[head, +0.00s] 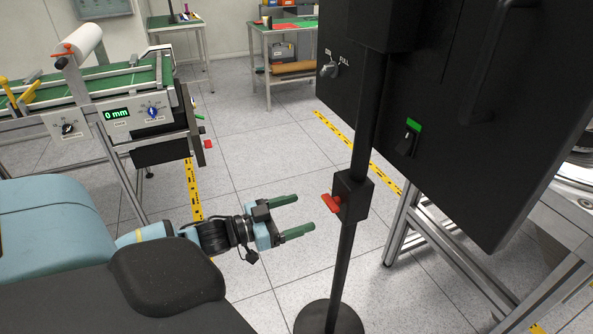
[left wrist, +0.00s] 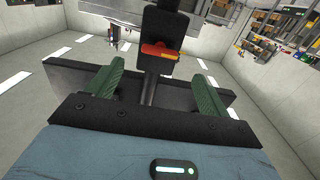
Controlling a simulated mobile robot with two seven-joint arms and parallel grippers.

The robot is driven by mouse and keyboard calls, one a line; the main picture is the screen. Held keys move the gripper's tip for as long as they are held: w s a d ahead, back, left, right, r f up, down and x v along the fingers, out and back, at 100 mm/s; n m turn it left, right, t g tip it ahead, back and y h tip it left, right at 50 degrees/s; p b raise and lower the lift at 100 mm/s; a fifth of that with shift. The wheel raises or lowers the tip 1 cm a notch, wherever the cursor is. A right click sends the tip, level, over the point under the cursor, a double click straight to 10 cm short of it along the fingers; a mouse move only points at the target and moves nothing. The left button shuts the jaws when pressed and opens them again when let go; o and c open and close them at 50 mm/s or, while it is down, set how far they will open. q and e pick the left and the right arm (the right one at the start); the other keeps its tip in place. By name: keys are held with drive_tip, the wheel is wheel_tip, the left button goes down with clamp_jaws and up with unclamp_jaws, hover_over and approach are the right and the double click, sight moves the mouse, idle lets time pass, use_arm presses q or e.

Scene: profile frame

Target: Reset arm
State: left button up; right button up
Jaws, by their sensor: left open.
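My left gripper (head: 299,216) reaches in from the left in the head view, with its two green fingers spread apart and nothing between them. Its fingers also show in the left wrist view (left wrist: 157,92). A red lever (head: 331,203) on a small black box (head: 352,196) sits just beyond the fingertips, apart from them. In the left wrist view the lever (left wrist: 160,51) looks orange-red and lies ahead, between the fingers' directions. My right gripper is not in view.
A black post (head: 343,258) on a round base (head: 328,318) carries the box. A large black cabinet (head: 455,110) with a green-marked switch (head: 411,127) fills the right. A green conveyor (head: 125,82) stands at the left. Tiled floor (head: 250,150) is clear between them.

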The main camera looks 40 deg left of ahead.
use_arm(q)
drive_tip(key=shift+f, duration=0.1)
idle(0.3)
drive_tip(key=s+d+f+g+y+p, duration=0.1)
drive_tip(key=s+d+f+g+p, duration=0.1)
drive_tip(key=s+d, duration=0.4)
drive_tip(key=s+d+f+n+g+y+p, duration=0.1)
drive_tip(key=s+d+f, duration=0.5)
drive_tip(key=s, duration=0.8)
drive_tip(key=s+d+f+n+g+y+p, duration=0.1)
drive_tip(key=s+d+f+g+p, duration=0.3)
drive_tip(key=s, duration=0.6)
drive_tip(key=d+f+y+p, duration=0.1)
drive_tip(key=d+p, duration=0.1)
drive_tip(key=shift+s+f+g+y+p, duration=0.25)
drive_tip(key=shift+s+g+y+p, duration=0.05)
drive_tip(key=shift+g+y, duration=0.1)
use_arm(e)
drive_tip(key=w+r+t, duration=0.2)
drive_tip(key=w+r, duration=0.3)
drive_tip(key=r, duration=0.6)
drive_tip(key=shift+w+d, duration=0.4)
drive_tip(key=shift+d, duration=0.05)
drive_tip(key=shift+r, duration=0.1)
